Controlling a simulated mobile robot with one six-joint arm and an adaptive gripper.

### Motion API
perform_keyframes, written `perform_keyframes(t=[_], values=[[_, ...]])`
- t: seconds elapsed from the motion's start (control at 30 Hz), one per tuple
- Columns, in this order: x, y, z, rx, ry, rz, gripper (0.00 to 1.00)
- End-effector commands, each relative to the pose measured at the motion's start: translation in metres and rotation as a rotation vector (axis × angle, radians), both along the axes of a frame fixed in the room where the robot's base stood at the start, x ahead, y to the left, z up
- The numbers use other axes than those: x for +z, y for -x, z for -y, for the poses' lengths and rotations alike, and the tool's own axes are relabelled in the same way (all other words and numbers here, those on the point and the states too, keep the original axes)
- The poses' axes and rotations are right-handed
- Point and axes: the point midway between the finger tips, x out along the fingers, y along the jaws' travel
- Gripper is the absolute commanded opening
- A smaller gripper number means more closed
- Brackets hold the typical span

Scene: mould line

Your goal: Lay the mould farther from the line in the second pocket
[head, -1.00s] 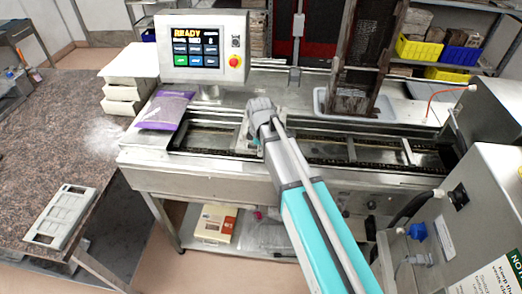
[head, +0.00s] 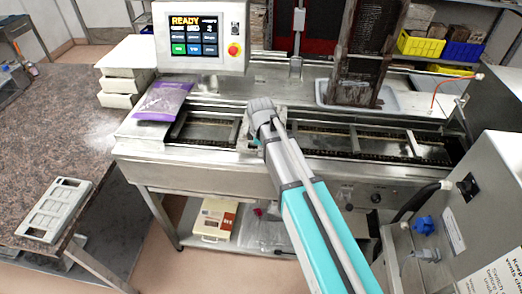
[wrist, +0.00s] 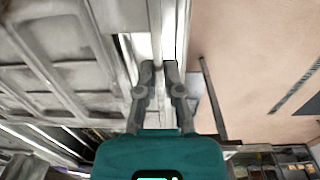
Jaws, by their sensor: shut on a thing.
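My gripper (wrist: 158,68) is shut on a mould beside the front rail of the line, its fingers close together in the wrist view. In the head view my wrist and arm hide most of what it holds. A grey panel with rectangular recesses (wrist: 60,80) fills the left of the wrist view; I cannot tell whether it is the held mould. The line (head: 345,168) has open pockets between crossbars, on both sides of my wrist. Another pale grey mould (head: 40,224) with rectangular recesses lies flat on the speckled table at the left.
A purple bag (head: 163,101) lies on the line's left end, below a control screen (head: 195,36) reading READY. A steel cabinet (head: 490,190) with a blue knob stands close at the right. Floor lies between table and line.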

Motion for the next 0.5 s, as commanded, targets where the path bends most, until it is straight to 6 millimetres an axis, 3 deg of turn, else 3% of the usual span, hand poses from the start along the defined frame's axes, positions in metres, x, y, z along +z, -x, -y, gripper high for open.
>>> perform_keyframes(t=[0.5], values=[[-0.026, 0.000, 0.001, -0.001, 0.000, 0.001, 0.00]])
